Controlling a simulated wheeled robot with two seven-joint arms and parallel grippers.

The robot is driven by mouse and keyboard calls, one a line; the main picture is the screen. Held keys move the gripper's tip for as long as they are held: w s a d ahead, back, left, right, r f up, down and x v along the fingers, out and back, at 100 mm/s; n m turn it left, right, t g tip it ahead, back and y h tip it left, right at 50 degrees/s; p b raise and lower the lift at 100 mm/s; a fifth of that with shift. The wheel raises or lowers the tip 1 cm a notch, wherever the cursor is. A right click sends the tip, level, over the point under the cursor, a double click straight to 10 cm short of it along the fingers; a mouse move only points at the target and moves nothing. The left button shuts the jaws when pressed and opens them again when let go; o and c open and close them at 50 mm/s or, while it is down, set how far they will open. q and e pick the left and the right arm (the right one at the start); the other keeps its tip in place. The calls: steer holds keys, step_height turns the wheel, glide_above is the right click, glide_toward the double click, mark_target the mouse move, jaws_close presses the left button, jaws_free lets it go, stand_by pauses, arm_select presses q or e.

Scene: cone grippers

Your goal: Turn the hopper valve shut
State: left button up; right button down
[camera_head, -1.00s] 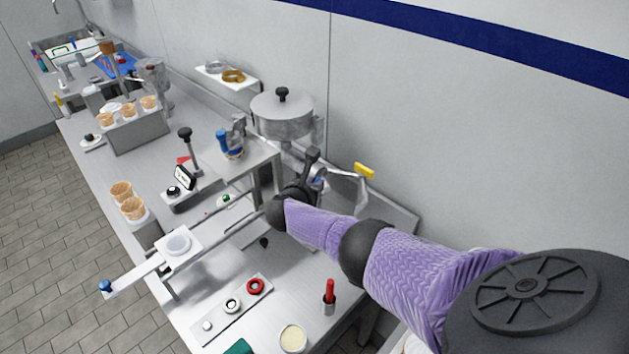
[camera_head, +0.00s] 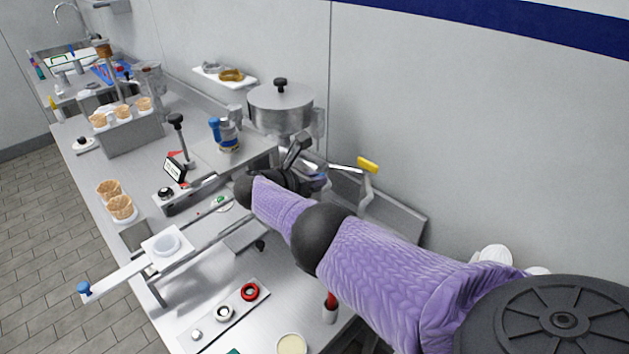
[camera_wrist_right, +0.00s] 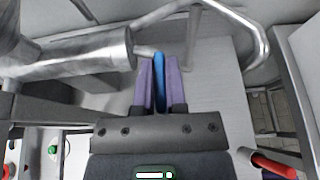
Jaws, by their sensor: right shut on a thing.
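The hopper (camera_head: 281,112) is a round steel pot with a lid and black knob, by the wall in the head view. Below it, my right gripper (camera_head: 314,178) is at the valve, mostly hidden by my wrist and purple forearm. In the right wrist view my right gripper (camera_wrist_right: 160,82) has its two purple fingers shut on the blue valve handle (camera_wrist_right: 160,68). The handle stands out from the end of a steel pipe (camera_wrist_right: 82,55), the valve body. How far the valve is turned is unclear. My left gripper is not in view.
A lever with a yellow grip (camera_head: 368,165) stands right of my gripper. A blue-topped jar (camera_head: 228,138) is to the left of the hopper. A red-handled tool (camera_head: 331,303) stands in front, near my forearm. A bent steel rod (camera_wrist_right: 245,25) passes close in the wrist view.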

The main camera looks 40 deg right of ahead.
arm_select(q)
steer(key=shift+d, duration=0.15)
arm_select(e)
steer(key=shift+r, duration=0.15)
steer(key=c, duration=0.7)
jaws_free()
arm_select(q)
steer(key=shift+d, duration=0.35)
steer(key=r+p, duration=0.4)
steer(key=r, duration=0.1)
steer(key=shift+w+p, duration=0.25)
steer(key=shift+p, duration=0.15)
arm_select(e)
steer(key=v, duration=0.9)
steer(key=shift+a, duration=0.4)
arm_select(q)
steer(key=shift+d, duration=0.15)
